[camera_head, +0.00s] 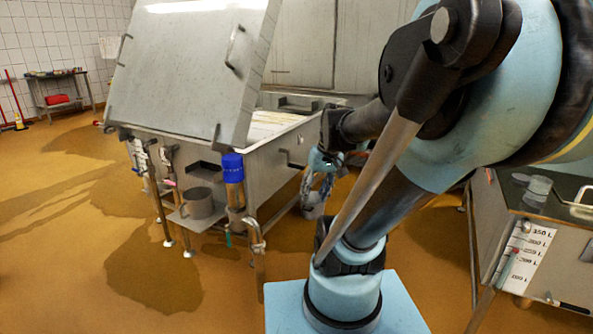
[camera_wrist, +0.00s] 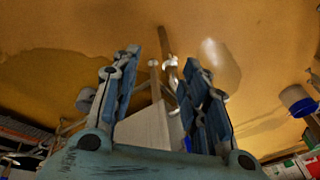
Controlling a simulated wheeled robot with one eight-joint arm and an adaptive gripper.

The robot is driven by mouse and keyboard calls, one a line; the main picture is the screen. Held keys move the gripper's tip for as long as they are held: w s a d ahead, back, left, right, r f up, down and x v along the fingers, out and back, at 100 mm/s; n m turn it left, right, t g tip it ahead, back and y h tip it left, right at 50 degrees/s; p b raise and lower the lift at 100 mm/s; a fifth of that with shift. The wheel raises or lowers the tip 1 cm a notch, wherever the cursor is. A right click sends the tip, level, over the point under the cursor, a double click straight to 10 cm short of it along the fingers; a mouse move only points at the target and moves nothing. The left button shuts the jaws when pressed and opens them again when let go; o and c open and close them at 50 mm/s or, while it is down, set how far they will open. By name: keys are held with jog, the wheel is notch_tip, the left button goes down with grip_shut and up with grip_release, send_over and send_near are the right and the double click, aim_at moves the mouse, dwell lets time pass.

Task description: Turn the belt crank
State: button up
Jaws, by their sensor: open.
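My gripper (camera_head: 317,185) hangs beside the right side of the steel vat (camera_head: 262,138), partly behind my own arm. In the wrist view its two blue fingers (camera_wrist: 165,75) stand apart with a gap between them, and nothing is held. A small dark handle (camera_head: 291,159) sticks out from the vat's side, left of my gripper; I cannot tell whether it is the belt crank. In the wrist view a pale grey panel (camera_wrist: 145,130) and thin metal rods with rounded ends (camera_wrist: 154,66) show between and beyond the fingers. Contact cannot be made out.
A large tilted steel lid (camera_head: 185,65) stands over the vat. A blue-topped cylinder (camera_head: 233,168) and a grey pot (camera_head: 198,203) are at its front. A marked tank (camera_head: 540,262) is at right. The left floor is clear.

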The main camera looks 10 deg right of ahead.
jog(key=w+a+r+n+y, duration=0.1)
jog(key=w+r+y, duration=0.1)
jog(key=w, duration=0.8)
jog(key=w+a+r+n+y, duration=0.1)
jog(key=w+r+y, duration=0.1)
jog(key=w, duration=0.7)
jog(key=w+d+f+n+t+y, duration=0.1)
jog(key=w, duration=0.8)
jog(key=w+d+f+n+t+y, duration=0.1)
jog(key=w+d+y, duration=0.1)
jog(key=w, duration=0.6)
jog(key=w+d+f+n+t+y, duration=0.1)
jog(key=w+d+f+t+y, duration=0.1)
jog(key=w+d+f, duration=0.45)
jog(key=w+d+f+n+t+y, duration=0.15)
jog(key=w+d+f, duration=0.25)
jog(key=w+f, duration=0.5)
jog(key=t+y, duration=0.2)
jog(key=t, duration=0.1)
send_near(297, 166)
jog(key=shift+n, duration=0.35)
jog(key=x, duration=0.7)
jog(key=w+x, duration=0.1)
jog(key=x, duration=0.2)
jog(key=shift+w+d+f, duration=0.1)
jog(key=shift+w+f, duration=0.05)
jog(key=shift+f, duration=0.25)
jog(key=shift+c, duration=0.2)
grip_shut()
